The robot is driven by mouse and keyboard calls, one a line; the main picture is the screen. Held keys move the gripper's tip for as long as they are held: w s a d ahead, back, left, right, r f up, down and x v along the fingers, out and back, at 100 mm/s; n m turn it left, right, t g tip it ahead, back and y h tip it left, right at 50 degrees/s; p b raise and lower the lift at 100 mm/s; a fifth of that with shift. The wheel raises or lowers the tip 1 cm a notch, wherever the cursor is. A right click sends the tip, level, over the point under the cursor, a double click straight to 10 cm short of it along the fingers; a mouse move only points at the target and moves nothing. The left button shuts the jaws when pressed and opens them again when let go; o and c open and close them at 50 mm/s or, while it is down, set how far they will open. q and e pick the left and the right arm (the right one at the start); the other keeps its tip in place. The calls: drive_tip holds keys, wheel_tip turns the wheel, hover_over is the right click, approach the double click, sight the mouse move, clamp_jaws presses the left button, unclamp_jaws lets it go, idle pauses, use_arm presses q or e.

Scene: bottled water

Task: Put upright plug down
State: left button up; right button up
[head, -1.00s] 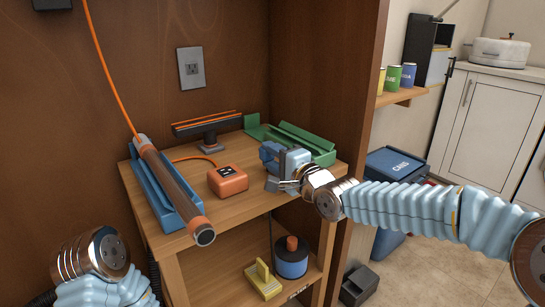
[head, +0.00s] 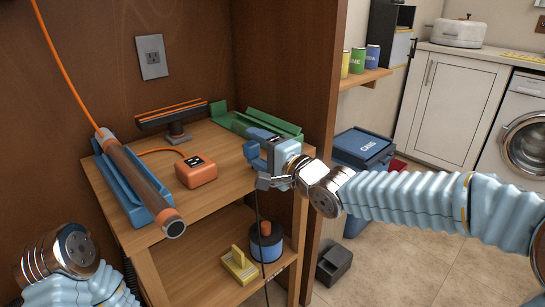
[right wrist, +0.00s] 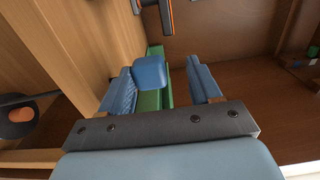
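I cannot tell for sure which thing is the upright plug. A small blue block (right wrist: 150,72) shows between the fingers of my right gripper (right wrist: 161,85) in the right wrist view, near the left finger, with a gap to the right finger. The fingers look apart. In the head view my right gripper (head: 256,160) is at the right edge of the wooden shelf's top (head: 225,165), in front of a green tray (head: 285,133). A thin dark cord (head: 258,207) hangs below it. My left gripper is out of view; only my left arm shows.
An orange box (head: 196,171) with an orange cord stands mid-shelf. A brown tube (head: 140,182) lies in a blue tray (head: 118,180) at left. A wall outlet (head: 151,57) is behind. A blue and orange canister (head: 266,245) and a yellow item (head: 239,264) are on the lower shelf.

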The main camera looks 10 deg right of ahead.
drive_tip(key=v, duration=0.5)
drive_tip(key=shift+s+d+p, duration=0.2)
drive_tip(key=shift+s+p, duration=0.1)
drive_tip(key=shift+o, duration=0.5)
drive_tip(key=o, duration=0.6)
drive_tip(key=p+v, duration=0.3)
drive_tip(key=v, duration=1)
drive_tip(key=shift+s+d, duration=0.25)
drive_tip(key=shift+s, duration=0.05)
